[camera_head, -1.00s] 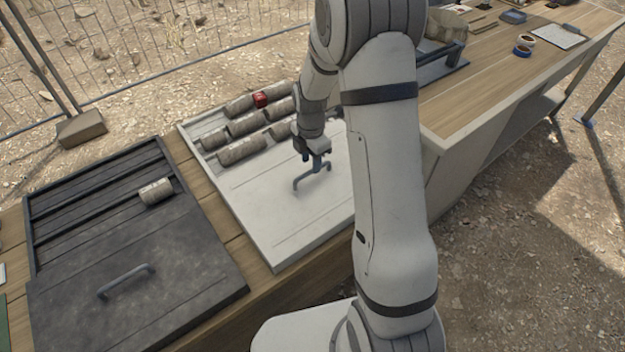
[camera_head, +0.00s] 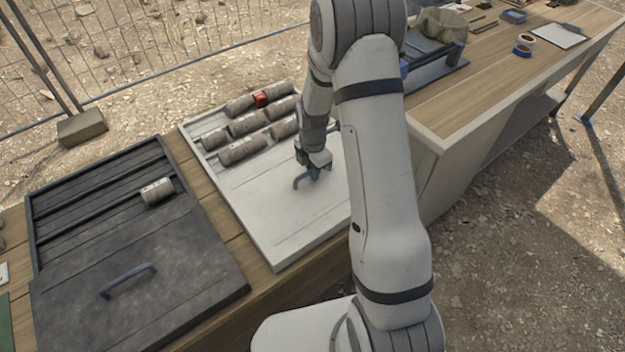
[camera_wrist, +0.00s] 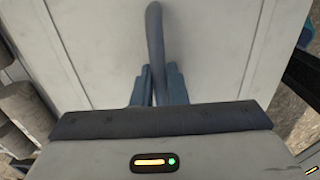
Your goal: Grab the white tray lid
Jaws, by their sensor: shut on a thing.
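The white tray lid (camera_head: 285,225) is a flat pale panel over the near part of the white tray (camera_head: 222,180). A blue-grey bar handle (camera_head: 299,182) stands on the lid. My gripper (camera_head: 314,170) is at the handle and shut on it. In the wrist view, the handle (camera_wrist: 155,45) runs up between the two blue fingers of my gripper (camera_wrist: 160,85), and the pale lid (camera_wrist: 215,50) fills the background. The fingers hide the lower part of the handle. The lid appears to lie flat on the tray.
Several grey core pieces and a red piece (camera_head: 261,98) lie in the tray's far part. A dark tray with its own lid (camera_head: 150,275) and handle stands to the left, holding one core piece (camera_head: 157,191). A wooden table (camera_head: 470,95) extends to the right.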

